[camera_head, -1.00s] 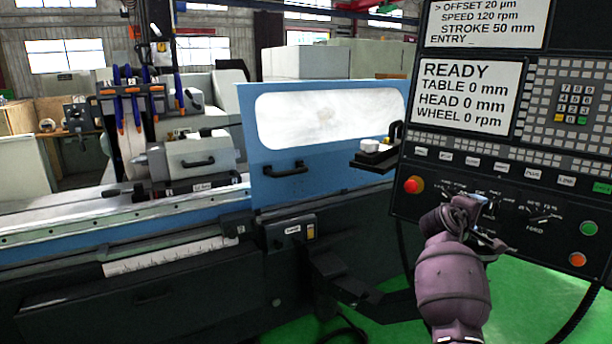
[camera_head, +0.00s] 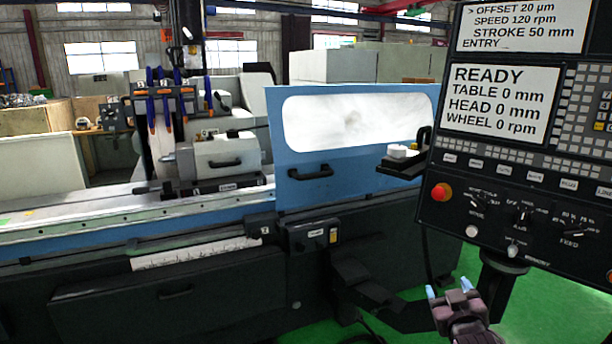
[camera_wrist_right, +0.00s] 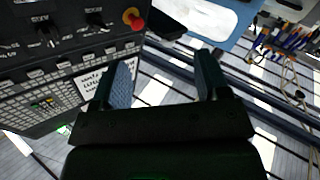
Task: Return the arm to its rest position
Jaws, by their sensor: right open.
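My right gripper (camera_head: 448,292) is low at the lower right in the head view, below the control panel (camera_head: 535,190) and apart from it. Its two light-blue fingertips are spread with nothing between them. In the right wrist view the open fingers (camera_wrist_right: 165,85) show empty, with the control panel (camera_wrist_right: 60,75) to the left. My left gripper is in neither view.
The grinder's blue sliding door (camera_head: 275,150) stands left of the panel. A red stop button (camera_head: 441,192) sits at the panel's left edge. The panel's dark support arm (camera_head: 400,310) runs close to my right gripper. Green floor (camera_head: 550,300) is clear at the lower right.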

